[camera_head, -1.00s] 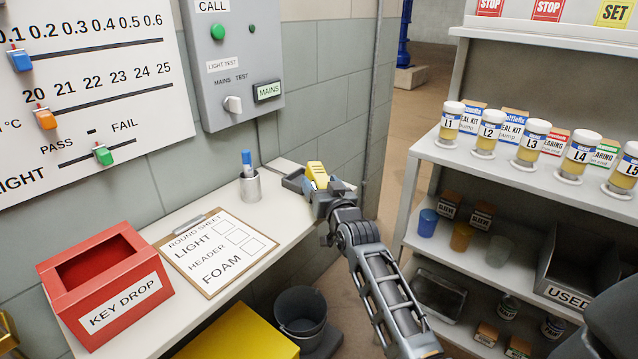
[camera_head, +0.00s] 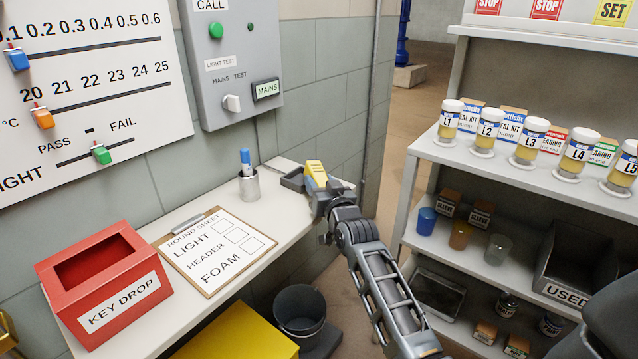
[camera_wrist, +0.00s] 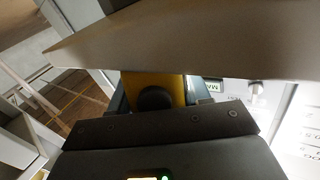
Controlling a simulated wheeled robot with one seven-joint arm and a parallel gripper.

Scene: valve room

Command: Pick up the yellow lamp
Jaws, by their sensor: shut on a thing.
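The yellow lamp (camera_head: 315,170) is at the far end of the white bench in the head view, beside a small dark tray. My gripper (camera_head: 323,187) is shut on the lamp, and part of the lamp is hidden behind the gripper. The lamp looks slightly raised, but I cannot tell how far it is from the bench. In the wrist view the yellow lamp (camera_wrist: 170,87) shows beyond the dark gripper body, with a dark round part in front of it.
The dark tray (camera_head: 293,180), a cup with a blue marker (camera_head: 248,186), a clipboard (camera_head: 217,250) and a red key drop box (camera_head: 104,285) stand on the bench (camera_head: 190,207). A shelf unit (camera_head: 480,165) with labelled jars is at the right. A bucket (camera_head: 300,312) stands below.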

